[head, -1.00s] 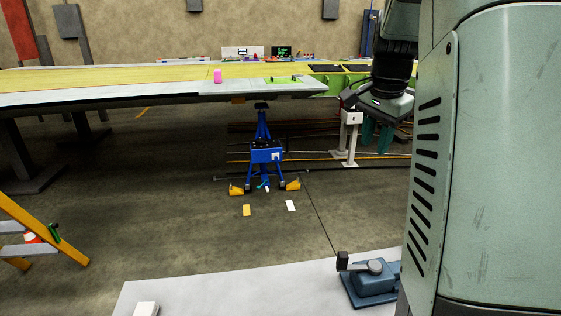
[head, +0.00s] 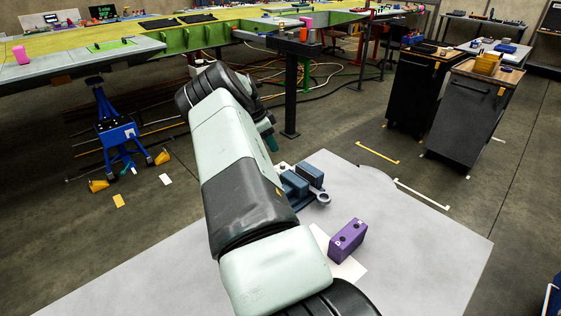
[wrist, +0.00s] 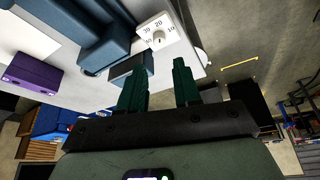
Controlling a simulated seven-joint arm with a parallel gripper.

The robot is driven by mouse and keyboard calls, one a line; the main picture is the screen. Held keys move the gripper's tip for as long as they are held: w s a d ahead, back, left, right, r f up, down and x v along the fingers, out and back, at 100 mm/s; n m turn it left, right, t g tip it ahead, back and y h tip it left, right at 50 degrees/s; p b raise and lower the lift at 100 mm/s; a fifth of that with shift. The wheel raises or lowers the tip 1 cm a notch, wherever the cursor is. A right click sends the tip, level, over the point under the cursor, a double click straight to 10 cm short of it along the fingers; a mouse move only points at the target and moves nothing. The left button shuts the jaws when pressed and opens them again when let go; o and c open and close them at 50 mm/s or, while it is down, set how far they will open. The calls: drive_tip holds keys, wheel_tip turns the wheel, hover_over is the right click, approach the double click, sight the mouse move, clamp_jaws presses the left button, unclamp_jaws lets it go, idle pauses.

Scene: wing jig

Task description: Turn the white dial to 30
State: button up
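The white dial (wrist: 157,29) shows at the top of the wrist view as a white plate marked 10, 20, 30 and 40 around a small white knob (wrist: 158,43). The knob's pointer is too small to read. My gripper (wrist: 160,66) has two dark green fingers, apart with nothing between them. In the wrist picture the dial appears just beyond the fingertips, and I see no contact. In the head view my arm hides most of the gripper, and I cannot make out the dial's face.
A blue vise-like fixture (wrist: 112,35) stands beside the dial; it also shows in the head view (head: 296,184). A purple block (head: 348,240) with holes lies on the white table (head: 420,240). The table's right part is clear. Dark cabinets (head: 462,115) stand beyond.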

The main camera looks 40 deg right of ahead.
sight(281, 164)
drive_tip(key=x, duration=0.9)
drive_tip(key=shift+f, duration=0.3)
clamp_jaws()
